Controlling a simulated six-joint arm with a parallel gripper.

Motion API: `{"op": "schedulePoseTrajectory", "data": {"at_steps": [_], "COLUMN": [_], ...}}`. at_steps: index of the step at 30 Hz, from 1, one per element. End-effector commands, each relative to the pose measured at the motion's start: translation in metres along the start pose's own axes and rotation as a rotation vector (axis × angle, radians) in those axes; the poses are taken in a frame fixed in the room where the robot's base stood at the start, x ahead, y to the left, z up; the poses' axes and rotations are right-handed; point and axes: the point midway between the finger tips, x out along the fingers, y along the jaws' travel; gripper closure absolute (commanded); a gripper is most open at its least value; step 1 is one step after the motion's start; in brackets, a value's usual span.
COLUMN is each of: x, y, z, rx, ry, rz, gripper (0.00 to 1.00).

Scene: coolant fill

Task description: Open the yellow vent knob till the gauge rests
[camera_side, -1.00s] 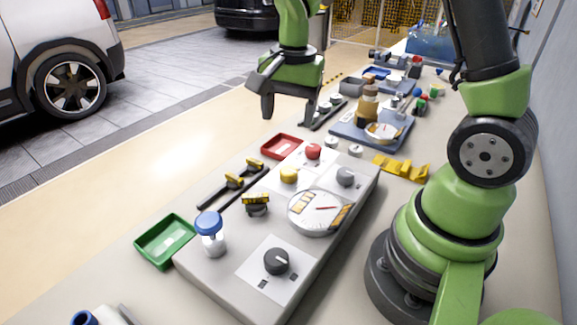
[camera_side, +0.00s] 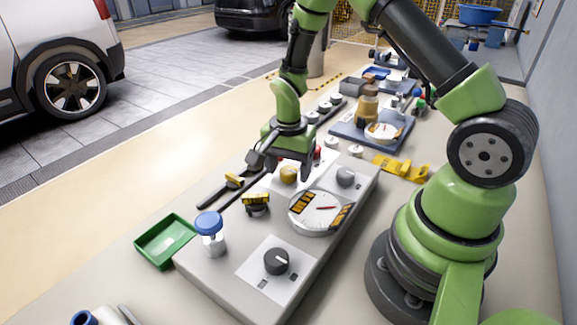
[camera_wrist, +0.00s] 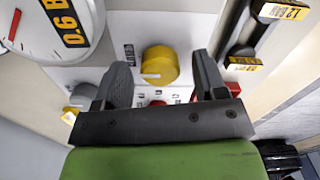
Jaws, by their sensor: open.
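The yellow vent knob (camera_side: 288,175) sits on a white plate on the grey panel, just below my gripper (camera_side: 288,172) in the side view. In the wrist view the round yellow knob (camera_wrist: 160,66) lies between my two spread fingers, with a gap on each side. My gripper is open and empty; I cannot tell how far its tips reach down beside the knob. The round gauge (camera_side: 316,211) is to the right of the knob, with a white face and a red needle. It shows partly in the wrist view (camera_wrist: 48,45), beside a "0.6 B" label.
A red knob (camera_side: 317,152) shows partly behind my gripper. A grey knob (camera_side: 346,178), a black dial (camera_side: 276,261) and a blue-capped container (camera_side: 209,232) stand on the panel. Black rails with yellow tags (camera_side: 233,180) run left of the knob. A green tray (camera_side: 165,241) lies at the left.

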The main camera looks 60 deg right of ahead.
Motion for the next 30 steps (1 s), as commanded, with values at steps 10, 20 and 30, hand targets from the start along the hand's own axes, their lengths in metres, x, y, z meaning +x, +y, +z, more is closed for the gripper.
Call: {"op": "schedulePoseTrajectory", "data": {"at_steps": [10, 20, 30], "x": [0.0003, 0.0001, -0.0001], "y": [-0.0002, -0.0002, -0.0001], "z": [0.0, 0.0, -0.0002], "rx": [0.0, -0.011, -0.161], "ry": [0.0, 0.0, 0.001], "rz": [-0.001, -0.001, 0.0], "gripper": [0.6, 0.84, 0.84]}}
